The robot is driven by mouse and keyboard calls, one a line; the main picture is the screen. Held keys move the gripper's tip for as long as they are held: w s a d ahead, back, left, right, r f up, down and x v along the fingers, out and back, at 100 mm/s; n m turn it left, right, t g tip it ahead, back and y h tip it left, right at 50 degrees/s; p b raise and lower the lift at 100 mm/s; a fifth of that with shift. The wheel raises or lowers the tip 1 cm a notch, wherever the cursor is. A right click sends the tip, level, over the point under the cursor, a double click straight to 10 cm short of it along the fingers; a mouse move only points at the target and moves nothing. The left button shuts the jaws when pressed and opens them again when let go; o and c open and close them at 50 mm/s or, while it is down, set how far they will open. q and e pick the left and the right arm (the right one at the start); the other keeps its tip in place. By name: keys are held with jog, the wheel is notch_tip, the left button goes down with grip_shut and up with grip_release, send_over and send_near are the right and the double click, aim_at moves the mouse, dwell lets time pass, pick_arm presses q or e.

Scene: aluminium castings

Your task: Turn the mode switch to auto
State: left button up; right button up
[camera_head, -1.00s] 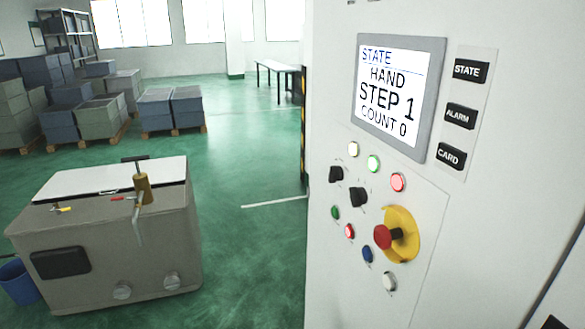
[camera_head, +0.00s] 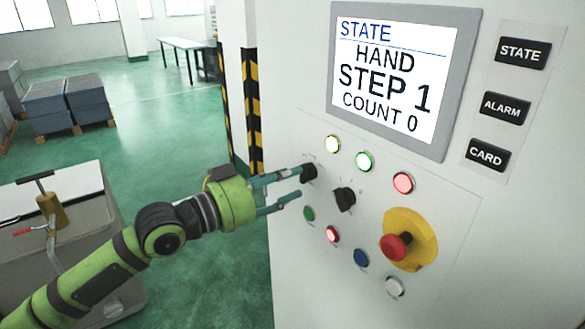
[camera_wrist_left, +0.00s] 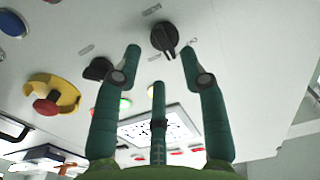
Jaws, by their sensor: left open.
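Two black rotary switches sit on the white panel, and their labels are too small to read, so I cannot tell which is the mode switch. The left switch (camera_head: 309,172) is right in front of my left gripper (camera_head: 299,182). The right switch (camera_head: 344,199) is lower and to the right. In the left wrist view, my open green fingers (camera_wrist_left: 161,50) point at one black knob (camera_wrist_left: 164,39), one fingertip on each side and slightly short of it. The other knob (camera_wrist_left: 98,68) is left of the fingers. The screen (camera_head: 393,78) reads HAND, STEP 1, COUNT 0.
A red emergency button on a yellow base (camera_head: 407,240) and several small round buttons sit around the switches. A grey machine (camera_head: 80,230) stands at the left. Striped posts (camera_head: 252,110) stand beside the cabinet.

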aim_at(306, 173)
pick_arm(q)
jog(key=shift+w+d+r, duration=0.15)
jog(key=shift+w+d, duration=0.35)
jog(key=shift+d, duration=0.05)
jog(key=shift+w+d+f+p, duration=0.2)
jog(key=shift+w+d+p, duration=0.25)
jog(key=shift+w+d, duration=0.1)
grip_shut()
pick_arm(e)
jog(key=shift+w+a+r, duration=0.65)
jog(key=shift+w+r, duration=0.1)
jog(key=shift+r, duration=0.05)
